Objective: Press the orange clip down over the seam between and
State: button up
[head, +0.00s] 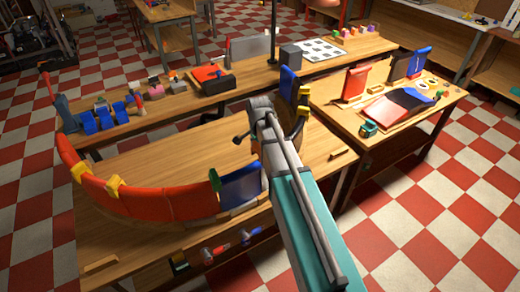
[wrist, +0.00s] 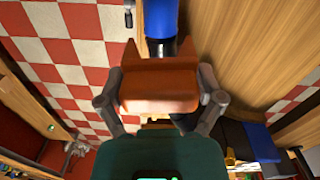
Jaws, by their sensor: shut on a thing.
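In the wrist view my gripper (wrist: 160,104) is shut on the orange clip (wrist: 158,82), a block with two raised corners. A blue piece (wrist: 161,18) lies just beyond the clip; I cannot tell whether they touch. In the head view a curved duct wall of red segments (head: 140,197) and a blue segment (head: 242,186) stands on the near table. Yellow clips (head: 115,187) sit over its top edge, and a green clip (head: 214,181) sits where red meets blue. Another blue segment (head: 288,84) stands beyond my arm. My arm hides the gripper and clip there.
The near table (head: 150,160) has bare wood inside the curve. A rear bench (head: 150,113) holds blue parts, small blocks and a red-and-black item. The right table (head: 372,140) carries red and blue panels (head: 405,102). Tools hang on the near table's front. Checkered floor lies at right.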

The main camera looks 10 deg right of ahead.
aim_at(260, 159)
jog(key=shift+f+b, duration=2.15)
jog(key=shift+f, duration=0.25)
jog(key=shift+f, duration=0.2)
jog(key=o, duration=0.8)
jog(key=shift+r, duration=0.25)
notch_tip(260, 159, up, 9)
jog(key=p, duration=0.9)
jog(key=shift+r, duration=0.15)
